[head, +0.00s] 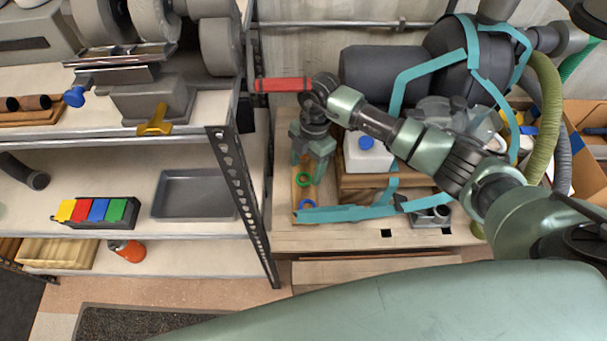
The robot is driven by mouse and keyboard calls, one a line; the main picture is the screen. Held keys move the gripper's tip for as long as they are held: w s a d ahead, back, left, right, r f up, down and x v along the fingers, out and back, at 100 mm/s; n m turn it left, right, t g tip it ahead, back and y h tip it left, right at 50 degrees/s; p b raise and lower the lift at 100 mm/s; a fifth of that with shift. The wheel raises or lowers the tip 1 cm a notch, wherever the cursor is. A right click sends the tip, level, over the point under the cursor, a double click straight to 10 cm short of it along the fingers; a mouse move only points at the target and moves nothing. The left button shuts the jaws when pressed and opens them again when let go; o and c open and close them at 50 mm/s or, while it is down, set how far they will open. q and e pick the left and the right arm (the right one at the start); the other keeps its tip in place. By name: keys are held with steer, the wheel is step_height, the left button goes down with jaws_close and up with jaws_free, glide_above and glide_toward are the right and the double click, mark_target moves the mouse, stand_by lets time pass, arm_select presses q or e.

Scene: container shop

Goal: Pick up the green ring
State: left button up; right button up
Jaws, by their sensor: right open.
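The green ring (304,180) lies in a narrow wooden tray (295,213) on the wooden bench, right of the shelf unit. A blue ring (308,204) lies in the same tray, nearer to me. My right gripper (308,178) points down over the tray, its open fingers on either side of the green ring. I cannot tell how high the fingertips are above the tray floor. My left gripper is out of view.
A metal shelf unit (226,165) stands close on the left, with its upright near my gripper. A teal frame (345,213) crosses the bench on the right. A red cylinder (283,85) lies behind. A white container (367,155) stands right of the gripper.

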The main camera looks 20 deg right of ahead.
mark_target(304, 179)
steer(key=shift+a+f, duration=0.25)
steer(key=shift+f, duration=1.05)
jaws_close()
steer(key=shift+r, duration=0.15)
